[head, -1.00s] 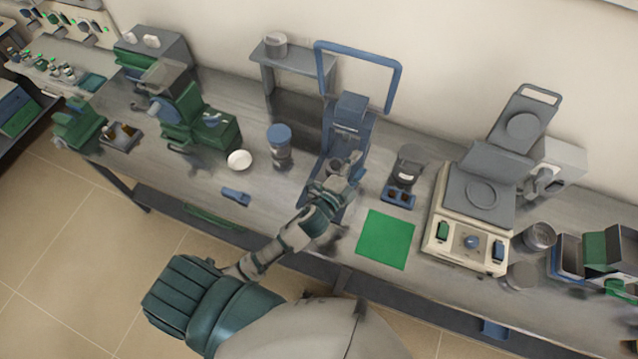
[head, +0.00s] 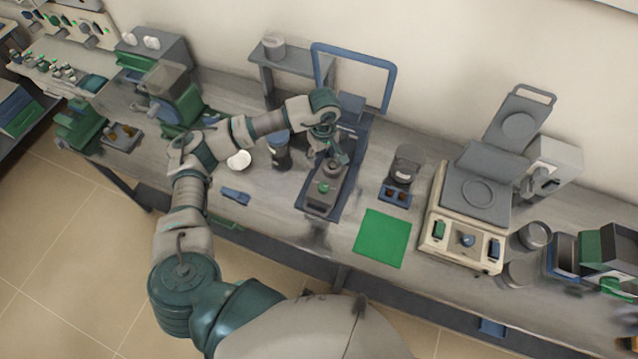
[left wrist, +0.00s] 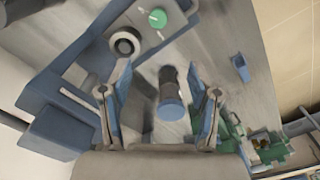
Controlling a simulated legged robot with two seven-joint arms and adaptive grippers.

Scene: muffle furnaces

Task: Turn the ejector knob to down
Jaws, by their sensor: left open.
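A green knob (head: 323,187) with a pale mark sits on the front part of the blue-and-grey press (head: 316,208). In the left wrist view the knob (left wrist: 157,18) is near the top edge, beside a dark ring-shaped part (left wrist: 125,44). I take it to be the ejector knob. My left gripper (head: 337,156) is above the press, behind the knob in the head view, and apart from it. In the left wrist view its two fingers (left wrist: 160,78) are spread with nothing held. My right gripper is not in view.
A dark jar with a blue lid (head: 280,151) stands left of the press and shows between the fingers in the left wrist view (left wrist: 170,104). The blue frame (head: 352,52) rises behind. A small dark pot (head: 407,165) and green mat (head: 382,238) are at right.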

